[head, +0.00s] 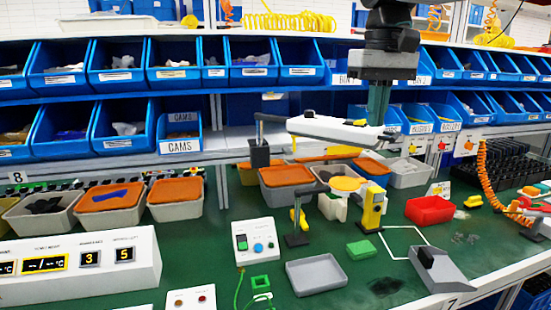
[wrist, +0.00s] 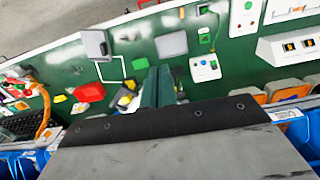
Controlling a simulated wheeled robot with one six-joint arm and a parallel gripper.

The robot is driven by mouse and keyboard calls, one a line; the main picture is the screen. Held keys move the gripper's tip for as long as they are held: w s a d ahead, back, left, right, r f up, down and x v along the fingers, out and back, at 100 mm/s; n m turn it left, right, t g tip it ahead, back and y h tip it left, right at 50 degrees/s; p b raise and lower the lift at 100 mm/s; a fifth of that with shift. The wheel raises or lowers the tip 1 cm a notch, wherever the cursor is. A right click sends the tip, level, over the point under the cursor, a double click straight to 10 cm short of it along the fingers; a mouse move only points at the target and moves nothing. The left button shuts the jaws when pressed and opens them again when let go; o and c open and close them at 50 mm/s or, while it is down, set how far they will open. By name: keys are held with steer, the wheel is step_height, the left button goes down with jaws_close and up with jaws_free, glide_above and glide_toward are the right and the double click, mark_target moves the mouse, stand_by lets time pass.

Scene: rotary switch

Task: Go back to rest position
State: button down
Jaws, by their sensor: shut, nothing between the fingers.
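My gripper (head: 378,103) hangs at the upper middle right in the head view, in front of the blue bin shelves and above the bench. Its dark green fingers are together and hold nothing. In the wrist view the shut fingers (wrist: 158,86) point out over the bench. The white control box (head: 256,242) sits on the green bench, well below and left of my gripper. It carries a blue round knob (head: 258,247) and a green switch. The box also shows in the wrist view (wrist: 205,67), right of the fingers and apart from them.
A white lamp arm (head: 335,130) reaches across close to my fingers. A yellow device (head: 372,207) stands below. A grey tray (head: 316,275), a red bin (head: 430,210) and a large white display panel (head: 80,268) are on the bench. Blue bins (head: 175,65) line the shelves behind.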

steer(key=s+d+f+m, duration=0.1)
steer(key=s+d+f, duration=0.3)
steer(key=s+f, duration=0.7)
steer(key=s+d+f+m+t, duration=0.1)
steer(key=s+d+f, duration=0.3)
steer(key=s+f, duration=0.6)
steer(key=s, duration=0.4)
steer(key=shift+s+d+f+m, duration=0.15)
steer(key=shift+f+m, duration=0.15)
steer(key=shift+f, duration=0.05)
